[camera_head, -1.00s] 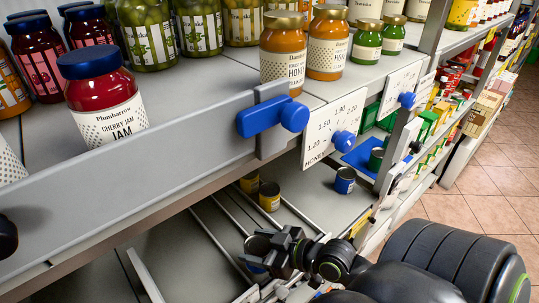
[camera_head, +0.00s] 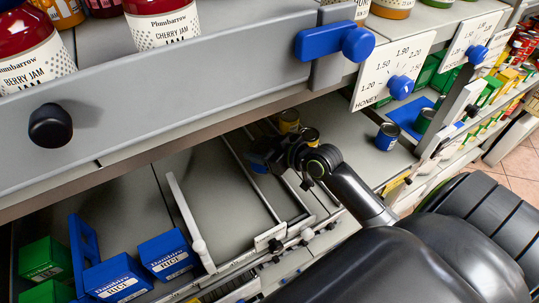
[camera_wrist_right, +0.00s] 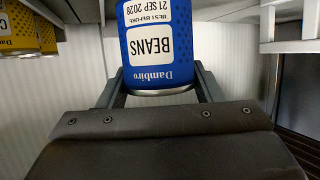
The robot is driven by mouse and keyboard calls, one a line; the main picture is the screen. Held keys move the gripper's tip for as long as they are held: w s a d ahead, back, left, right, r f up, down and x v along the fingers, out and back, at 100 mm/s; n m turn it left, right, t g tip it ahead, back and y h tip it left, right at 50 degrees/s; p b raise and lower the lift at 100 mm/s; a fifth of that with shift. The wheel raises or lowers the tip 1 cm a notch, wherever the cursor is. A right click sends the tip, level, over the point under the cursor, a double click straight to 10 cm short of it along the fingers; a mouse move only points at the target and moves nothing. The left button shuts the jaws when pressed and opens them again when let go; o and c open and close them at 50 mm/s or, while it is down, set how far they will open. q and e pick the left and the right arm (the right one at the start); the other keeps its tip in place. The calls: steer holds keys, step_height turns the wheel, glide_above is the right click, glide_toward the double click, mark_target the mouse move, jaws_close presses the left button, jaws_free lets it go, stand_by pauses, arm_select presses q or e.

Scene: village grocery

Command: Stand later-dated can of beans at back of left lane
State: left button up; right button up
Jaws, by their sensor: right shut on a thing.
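My right gripper (camera_head: 268,158) reaches into the lower shelf and is shut on a blue can of beans (camera_head: 258,168). In the right wrist view the can (camera_wrist_right: 158,45) sits between the fingers, its label reading "BEANS" and "21 SEP 2028", inverted in that picture. In the head view the gripper hides most of the can. It is over the lanes (camera_head: 205,180), which are split by thin metal rails; whether it touches the shelf I cannot tell. Another blue can (camera_head: 387,136) stands further right on the shelf. My left gripper is not in view.
Yellow cans (camera_head: 289,121) stand just behind my right gripper, also in the wrist view (camera_wrist_right: 47,35). The upper shelf's grey front (camera_head: 200,75) overhangs the lanes. A white divider (camera_head: 186,215) stands left of them. Blue rice boxes (camera_head: 166,255) are at lower left.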

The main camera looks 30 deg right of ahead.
steer(key=shift+w+d+f+b, duration=0.1)
steer(key=shift+w+f+b, duration=0.55)
steer(key=shift+w+b, duration=0.65)
steer(key=shift+w+d+f+b, duration=0.1)
steer(key=shift+w+f+b, duration=0.65)
steer(key=shift+w, duration=0.9)
steer(key=shift+w+d+f+b, duration=0.1)
steer(key=shift+w+f+b, duration=0.5)
steer(key=shift+w+b, duration=0.7)
steer(key=shift+w+f, duration=0.2)
steer(key=shift+f, duration=0.25)
steer(key=o, duration=1.2)
steer(key=p+v, duration=0.1)
steer(key=v, duration=1.6)
steer(key=shift+s+p, duration=0.3)
steer(key=shift+p, duration=0.05)
